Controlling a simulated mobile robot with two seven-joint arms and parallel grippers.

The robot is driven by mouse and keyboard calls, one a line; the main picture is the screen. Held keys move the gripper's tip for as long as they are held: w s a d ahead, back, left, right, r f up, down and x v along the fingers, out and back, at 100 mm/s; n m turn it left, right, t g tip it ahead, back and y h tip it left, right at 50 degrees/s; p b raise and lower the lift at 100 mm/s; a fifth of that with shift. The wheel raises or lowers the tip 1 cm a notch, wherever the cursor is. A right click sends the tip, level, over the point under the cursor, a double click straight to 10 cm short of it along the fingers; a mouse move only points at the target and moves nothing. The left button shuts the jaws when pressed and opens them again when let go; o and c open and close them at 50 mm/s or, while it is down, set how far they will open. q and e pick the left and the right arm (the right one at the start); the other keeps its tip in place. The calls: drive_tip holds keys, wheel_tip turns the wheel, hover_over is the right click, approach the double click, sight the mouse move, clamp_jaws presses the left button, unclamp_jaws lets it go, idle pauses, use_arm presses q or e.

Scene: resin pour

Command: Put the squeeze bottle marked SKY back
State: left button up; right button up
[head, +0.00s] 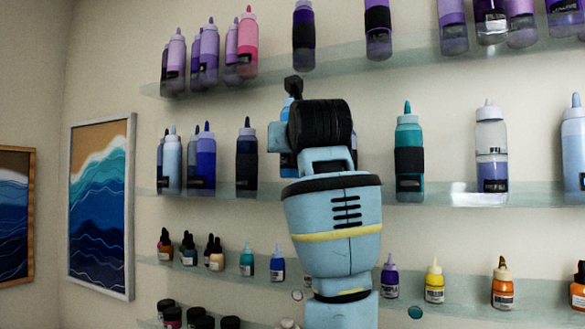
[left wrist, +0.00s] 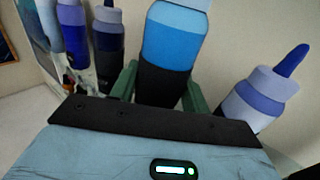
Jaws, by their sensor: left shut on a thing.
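My left gripper (left wrist: 160,88) is shut on a sky-blue squeeze bottle (left wrist: 176,42), its green fingers on either side of the black lower band. No SKY lettering is readable. In the head view my left arm stands in front of the middle of the shelves, and only slivers of the blue bottle (head: 287,160) show at the left of my dark wrist. The bottle is level with the middle shelf row. Whether its base touches the shelf is hidden. My right gripper is not in view.
The middle glass shelf (head: 425,198) holds a dark blue bottle (head: 247,160) left of my arm and a teal bottle (head: 408,150) right of it. Purple bottles line the upper shelf (head: 350,65). Small dropper bottles (head: 434,282) stand below. Wave pictures (head: 102,200) hang at left.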

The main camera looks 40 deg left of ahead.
use_arm(q)
drive_tip(key=shift+w+a+f, duration=1.7)
drive_tip(key=shift+w+f, duration=0.2)
drive_tip(key=shift+w, duration=0.1)
drive_tip(key=shift+f, duration=0.25)
drive_tip(key=o, duration=0.9)
drive_tip(key=shift+o, duration=0.2)
drive_tip(key=shift+r, duration=0.15)
drive_tip(key=shift+d, duration=0.2)
drive_tip(key=v, duration=1.1)
drive_tip(key=shift+s+d, duration=0.25)
drive_tip(key=shift+s, duration=0.05)
drive_tip(key=shift+r, duration=0.1)
